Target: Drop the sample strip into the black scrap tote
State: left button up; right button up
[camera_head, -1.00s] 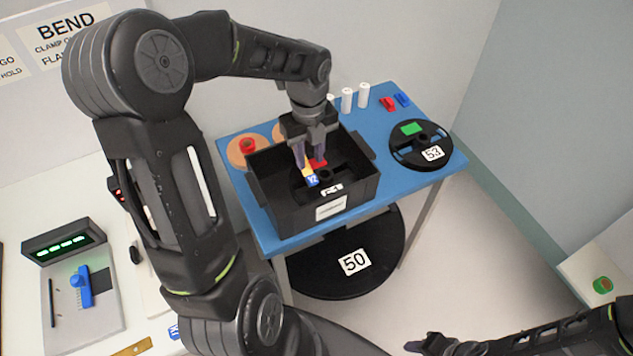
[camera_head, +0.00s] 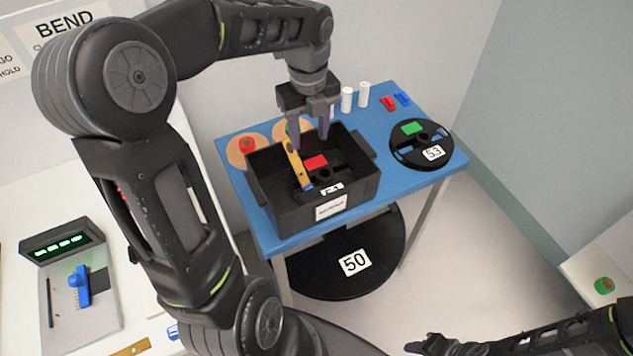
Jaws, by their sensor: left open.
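The black scrap tote (camera_head: 285,212) stands on the blue table, with a white label on its front wall. The sample strip (camera_head: 298,168), yellow-orange with a blue end, is inside the tote outline and looks tilted, its blue end low near the front. I cannot tell exactly what it rests on. My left gripper (camera_head: 309,141) is above the tote with its fingers apart. The left finger overlaps the strip's upper end in the picture; contact is unclear. My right gripper (camera_head: 428,346) is low at the bottom edge, its jaws not readable.
A black reel with a red patch (camera_head: 316,161) shows within the tote. On the blue table (camera_head: 400,188) are a reel marked 53 (camera_head: 436,137), white cylinders (camera_head: 364,95), and red and blue clips (camera_head: 388,103). Reel 50 (camera_head: 340,280) is below. A bench fixture (camera_head: 72,290) stands left.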

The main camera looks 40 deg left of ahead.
pick_arm(q)
jog(key=shift+r, duration=0.5)
dwell(0.5)
